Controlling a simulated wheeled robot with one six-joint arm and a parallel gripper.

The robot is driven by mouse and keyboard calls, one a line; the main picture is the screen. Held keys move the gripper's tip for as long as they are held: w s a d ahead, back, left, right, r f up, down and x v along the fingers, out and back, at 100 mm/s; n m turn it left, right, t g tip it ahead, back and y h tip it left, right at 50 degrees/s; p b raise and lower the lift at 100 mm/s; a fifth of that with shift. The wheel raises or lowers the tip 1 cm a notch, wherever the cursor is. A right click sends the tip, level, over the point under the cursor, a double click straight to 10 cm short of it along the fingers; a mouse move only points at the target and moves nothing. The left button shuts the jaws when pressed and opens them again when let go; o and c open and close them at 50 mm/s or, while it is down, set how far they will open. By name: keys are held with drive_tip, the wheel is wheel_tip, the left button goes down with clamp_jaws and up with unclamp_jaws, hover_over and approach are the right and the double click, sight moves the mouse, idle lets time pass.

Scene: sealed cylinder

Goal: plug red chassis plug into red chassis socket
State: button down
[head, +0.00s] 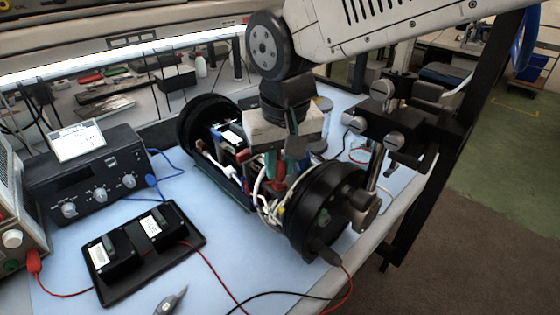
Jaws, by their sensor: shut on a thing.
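My gripper (285,165) points down over the open middle of a black-ended cylinder (325,205). Its teal fingers are shut on a red plug (278,184), which is partly hidden between them and among the cylinder's wires. A smaller red part (243,156) shows just left of the gripper, inside the cylinder; I cannot tell whether it is the red chassis socket. The gripper body and wiring hide much of the cylinder's inside, so I cannot tell whether the plug touches a socket.
A metal clamp stand (385,125) stands close right of the cylinder. A black tray (190,240) with two black boxes lies front left, with red and black leads nearby. A dark instrument (85,180) stands behind it. A grey-tipped tool (171,301) lies at the front on the blue mat (225,262).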

drive_tip(key=shift+f, duration=0.6)
drive_tip(key=c, duration=1.2)
unclamp_jaws()
wheel_tip(320, 180, up, 8)
drive_tip(key=s, duration=0.1)
drive_tip(key=shift+d, duration=0.25)
drive_tip(key=shift+s+f, duration=0.1)
